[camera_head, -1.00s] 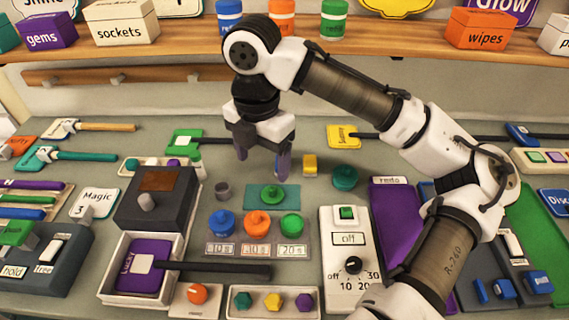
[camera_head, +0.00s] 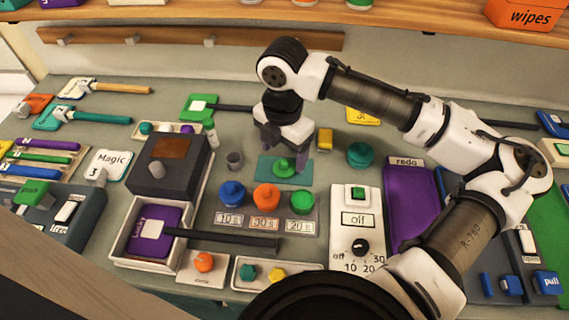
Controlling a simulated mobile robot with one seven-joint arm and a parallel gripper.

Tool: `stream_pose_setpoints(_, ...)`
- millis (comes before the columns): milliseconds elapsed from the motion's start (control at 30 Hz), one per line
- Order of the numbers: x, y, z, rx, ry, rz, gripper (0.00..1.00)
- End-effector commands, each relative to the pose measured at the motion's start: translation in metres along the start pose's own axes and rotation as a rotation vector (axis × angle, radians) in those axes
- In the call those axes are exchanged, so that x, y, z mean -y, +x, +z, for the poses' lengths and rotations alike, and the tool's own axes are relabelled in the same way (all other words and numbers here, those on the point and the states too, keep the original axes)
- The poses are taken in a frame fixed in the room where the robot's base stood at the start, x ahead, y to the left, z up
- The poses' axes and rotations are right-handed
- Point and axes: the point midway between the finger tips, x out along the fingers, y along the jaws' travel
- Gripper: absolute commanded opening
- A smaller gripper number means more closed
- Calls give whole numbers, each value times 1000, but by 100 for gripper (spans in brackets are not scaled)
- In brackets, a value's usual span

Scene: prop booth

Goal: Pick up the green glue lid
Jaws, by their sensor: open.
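A green knobbed lid (camera_head: 284,167) sits on a teal mat (camera_head: 265,170) in the middle of the bench. Another green knobbed piece (camera_head: 302,194) stands just in front, in a row with a blue one (camera_head: 232,194) and an orange one (camera_head: 266,197). No "glue" lettering is readable on either green piece. My gripper (camera_head: 287,150) points down with its fingers apart and empty, just over and behind the lid on the mat. I cannot tell whether a finger touches it.
A small grey cup (camera_head: 234,161), a yellow block (camera_head: 325,140) and a teal knobbed piece (camera_head: 360,154) stand close around the mat. A dark box (camera_head: 167,166) is at left. A white switch panel (camera_head: 357,230) is in front at right.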

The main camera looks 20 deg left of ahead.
Motion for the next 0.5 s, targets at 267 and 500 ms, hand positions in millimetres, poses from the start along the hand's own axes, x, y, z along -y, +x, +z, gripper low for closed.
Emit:
stream_pose_setpoints(267, -1, 35, 3, -1, -1, -2, 75)
stream_pose_setpoints(500, -1, 42, 3, 0, -1, 0, 75)
